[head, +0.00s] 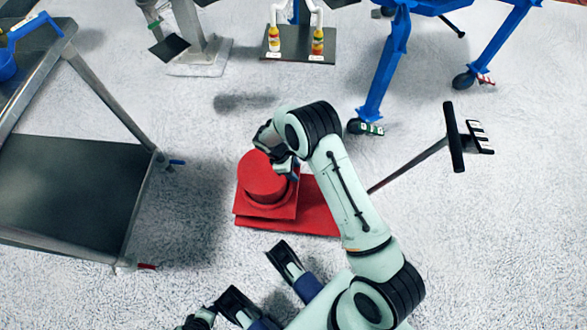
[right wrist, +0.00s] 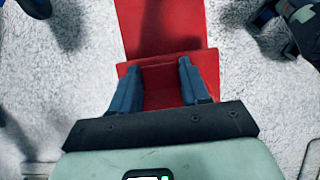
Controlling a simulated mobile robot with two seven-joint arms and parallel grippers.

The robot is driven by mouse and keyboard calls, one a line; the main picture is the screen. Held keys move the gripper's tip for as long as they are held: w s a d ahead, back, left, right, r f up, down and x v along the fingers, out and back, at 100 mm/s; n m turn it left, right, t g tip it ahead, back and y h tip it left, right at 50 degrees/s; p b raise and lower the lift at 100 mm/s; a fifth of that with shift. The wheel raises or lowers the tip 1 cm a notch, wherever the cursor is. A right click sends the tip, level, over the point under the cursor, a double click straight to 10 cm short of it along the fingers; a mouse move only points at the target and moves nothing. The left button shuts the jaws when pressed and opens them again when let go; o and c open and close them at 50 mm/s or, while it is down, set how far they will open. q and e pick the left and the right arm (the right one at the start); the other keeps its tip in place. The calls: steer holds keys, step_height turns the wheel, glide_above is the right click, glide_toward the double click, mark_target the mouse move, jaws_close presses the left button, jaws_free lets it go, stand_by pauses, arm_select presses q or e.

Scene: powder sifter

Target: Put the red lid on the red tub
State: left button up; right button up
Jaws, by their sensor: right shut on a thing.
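A round red piece (head: 262,177) sits over a wider square red piece (head: 266,210). Which of these is the lid and which is part of the tub I cannot tell for sure. My right gripper (head: 285,168) is at the upper right side of the round piece and partly covers it. In the right wrist view my right gripper (right wrist: 185,64) has its two fingers on either side of a red part (right wrist: 163,80) and is shut on it. The underside of the held part is hidden.
A flat red base (head: 318,212) lies on the pale floor beneath the red pieces. A grey metal cart (head: 75,185) stands at the left. A blue-legged frame (head: 385,70) and a black-headed stand (head: 455,138) are at the right. Bottles (head: 318,40) stand on a dark plate behind.

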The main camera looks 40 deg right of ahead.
arm_select(q)
steer(key=shift+f, duration=0.25)
arm_select(e)
steer(key=shift+f, duration=0.4)
steer(key=o, duration=1.1)
arm_select(q)
steer(key=w+r+t+p, duration=0.1)
steer(key=w+r+p, duration=0.1)
steer(key=w+r, duration=0.1)
steer(key=shift+w+d+r, duration=0.4)
steer(key=shift+r, duration=0.5)
arm_select(e)
steer(key=v, duration=1.3)
steer(key=shift+a+r, duration=0.1)
steer(key=shift+r, duration=0.05)
